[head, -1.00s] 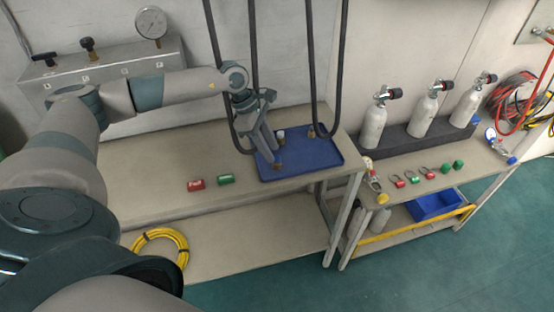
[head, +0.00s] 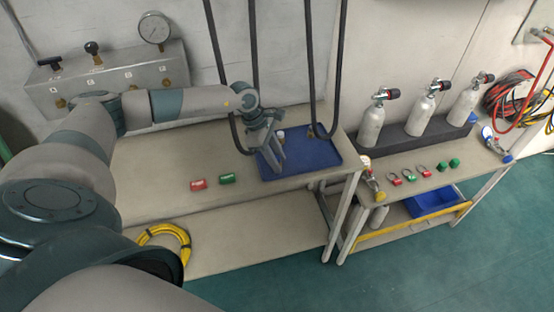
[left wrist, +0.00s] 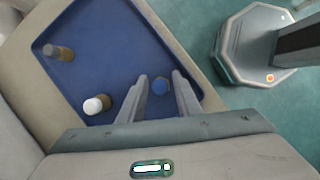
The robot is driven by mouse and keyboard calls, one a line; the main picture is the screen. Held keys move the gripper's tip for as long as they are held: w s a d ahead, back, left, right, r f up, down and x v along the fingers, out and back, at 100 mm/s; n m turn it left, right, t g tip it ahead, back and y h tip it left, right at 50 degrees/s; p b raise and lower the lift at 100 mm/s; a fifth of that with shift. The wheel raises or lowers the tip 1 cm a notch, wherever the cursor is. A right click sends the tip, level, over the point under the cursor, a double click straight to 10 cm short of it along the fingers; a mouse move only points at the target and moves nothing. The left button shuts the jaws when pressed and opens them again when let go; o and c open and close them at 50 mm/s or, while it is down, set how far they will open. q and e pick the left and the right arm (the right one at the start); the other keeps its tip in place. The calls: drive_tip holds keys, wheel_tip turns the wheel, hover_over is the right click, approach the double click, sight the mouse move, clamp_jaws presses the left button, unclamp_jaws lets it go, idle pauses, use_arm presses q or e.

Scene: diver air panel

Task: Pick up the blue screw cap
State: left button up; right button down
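The blue screw cap (left wrist: 160,85) shows in the left wrist view as a small round blue piece on the blue tray (left wrist: 110,40). My left gripper (left wrist: 162,78) is open, with its two fingers either side of the cap in that view. I cannot tell whether they reach down to the cap's level. In the head view my left gripper (head: 278,168) points down over the blue tray (head: 325,158), and the blue cap is not discernible. My right gripper is not in view.
On the tray stand a white-topped piece (left wrist: 97,104) and a brown-grey fitting (left wrist: 58,52). Black hoses (head: 312,60) hang behind and over the tray. A red piece (head: 198,184) and a green piece (head: 227,178) lie on the bench left of it.

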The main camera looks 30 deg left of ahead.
sight(278, 159)
use_arm(q)
drive_tip(key=shift+c, duration=0.4)
clamp_jaws()
drive_tip(key=shift+r, duration=0.1)
drive_tip(key=shift+r+b, duration=0.45)
drive_tip(key=r, duration=0.1)
drive_tip(key=r+b, duration=0.2)
drive_tip(key=shift+s+d+r, duration=0.1)
drive_tip(key=shift+s+d, duration=0.1)
drive_tip(key=shift+d, duration=0.1)
drive_tip(key=s+d+r+b, duration=0.4)
drive_tip(key=s+d+r, duration=0.2)
drive_tip(key=s+d, duration=0.1)
drive_tip(key=shift+s+d+r, duration=0.3)
drive_tip(key=shift+d+r, duration=0.1)
drive_tip(key=shift+d, duration=0.05)
drive_tip(key=shift+f, duration=0.15)
